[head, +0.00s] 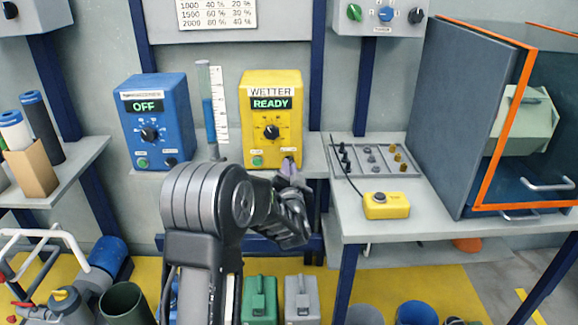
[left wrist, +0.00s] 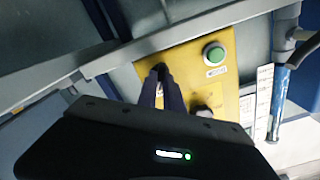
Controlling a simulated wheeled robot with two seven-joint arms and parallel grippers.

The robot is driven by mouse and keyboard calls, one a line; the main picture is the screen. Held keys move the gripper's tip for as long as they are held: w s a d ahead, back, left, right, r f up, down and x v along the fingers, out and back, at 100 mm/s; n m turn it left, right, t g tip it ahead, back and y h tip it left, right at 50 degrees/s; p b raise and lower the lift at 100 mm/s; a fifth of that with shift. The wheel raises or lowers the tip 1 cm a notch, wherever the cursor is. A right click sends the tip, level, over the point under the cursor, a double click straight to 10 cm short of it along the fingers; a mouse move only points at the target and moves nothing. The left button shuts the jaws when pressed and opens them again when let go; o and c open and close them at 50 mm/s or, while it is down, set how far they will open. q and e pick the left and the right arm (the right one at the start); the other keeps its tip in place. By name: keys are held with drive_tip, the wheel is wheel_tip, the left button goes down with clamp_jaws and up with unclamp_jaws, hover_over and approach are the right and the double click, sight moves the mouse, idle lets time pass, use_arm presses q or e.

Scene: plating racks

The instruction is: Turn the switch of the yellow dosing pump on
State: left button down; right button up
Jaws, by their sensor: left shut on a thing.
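The yellow dosing pump (head: 272,110) stands on the back shelf, labelled WETTER, with READY lit in green on its display. Its front carries a black dial (head: 271,131), a green button (head: 257,161) at the lower left and a small dark switch at the lower right. My left gripper (head: 289,165) reaches up to that lower right corner and is shut on the switch, which its fingers mostly hide. In the left wrist view the fingertips (left wrist: 161,73) meet at the switch on the yellow panel, beside the green button (left wrist: 214,54). My right gripper is not in view.
A blue pump (head: 155,115) reading OFF stands to the left, with a measuring cylinder (head: 210,105) between the pumps. On the right bench are a tray of small parts (head: 370,158), a yellow button box (head: 387,206) and an orange-edged cabinet (head: 470,110).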

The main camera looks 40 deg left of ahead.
use_arm(q)
drive_tip(key=shift+m, duration=0.3)
drive_tip(key=c, duration=1.5)
unclamp_jaws()
drive_tip(key=v, duration=0.8)
drive_tip(key=shift+w+f, duration=0.1)
